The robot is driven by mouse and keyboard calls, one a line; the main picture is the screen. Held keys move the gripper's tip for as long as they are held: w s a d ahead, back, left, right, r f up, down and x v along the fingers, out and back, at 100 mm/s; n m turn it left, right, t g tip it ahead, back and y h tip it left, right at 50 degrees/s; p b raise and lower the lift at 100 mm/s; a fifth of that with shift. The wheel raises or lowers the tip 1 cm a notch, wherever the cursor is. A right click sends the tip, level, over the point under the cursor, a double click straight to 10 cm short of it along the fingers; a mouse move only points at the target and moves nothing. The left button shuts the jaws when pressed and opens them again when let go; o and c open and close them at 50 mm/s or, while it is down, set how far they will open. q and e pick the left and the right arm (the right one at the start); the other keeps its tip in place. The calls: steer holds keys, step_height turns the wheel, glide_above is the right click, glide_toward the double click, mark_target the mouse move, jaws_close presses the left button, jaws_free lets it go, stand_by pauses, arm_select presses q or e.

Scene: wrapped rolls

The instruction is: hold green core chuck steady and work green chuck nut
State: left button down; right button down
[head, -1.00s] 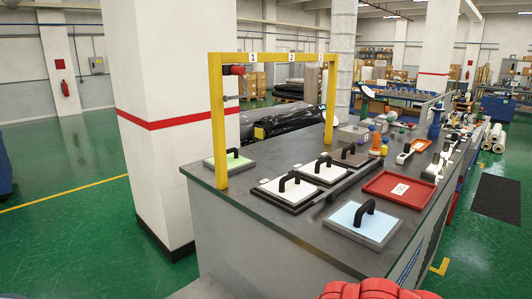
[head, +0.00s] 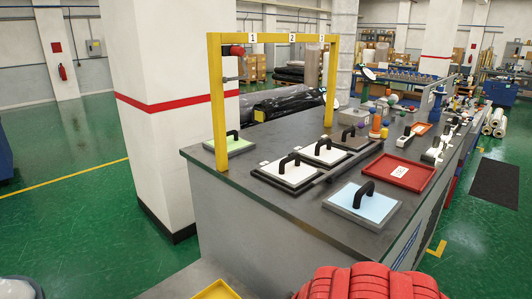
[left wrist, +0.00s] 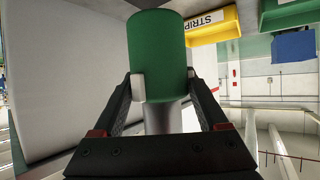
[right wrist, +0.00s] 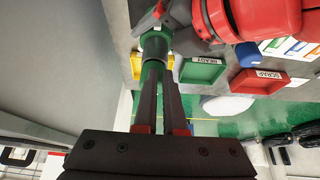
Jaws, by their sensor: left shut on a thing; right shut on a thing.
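In the left wrist view the green core chuck (left wrist: 157,42) is a green cylinder on a grey metal shaft (left wrist: 163,117). My left gripper (left wrist: 168,86) has a fingertip on each side of it and is shut on it. In the right wrist view my right gripper (right wrist: 154,66) is shut on a small dark green piece, which looks like the green chuck nut (right wrist: 155,46). The fingers partly cover the nut, so its seating is hard to tell. Neither gripper's fingers show in the head view.
A red ribbed object (head: 368,284) stands close at the head view's bottom. In the right wrist view, a green READY tray (right wrist: 203,71) and red SCRAP tray (right wrist: 258,81) lie near the right gripper. In the left wrist view, a yellow STRIP tray (left wrist: 212,25) is behind the chuck.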

arm_select(q)
steer(key=shift+d+r, duration=0.1)
steer(key=shift+d, duration=0.1)
arm_select(e)
steer(key=shift+s+a, duration=0.1)
arm_select(q)
steer(key=shift+a, duration=0.15)
arm_select(e)
step_height(320, 180, up, 6)
steer(key=shift+s+d, duration=0.2)
steer(key=shift+d, duration=0.05)
arm_select(q)
jaws_free()
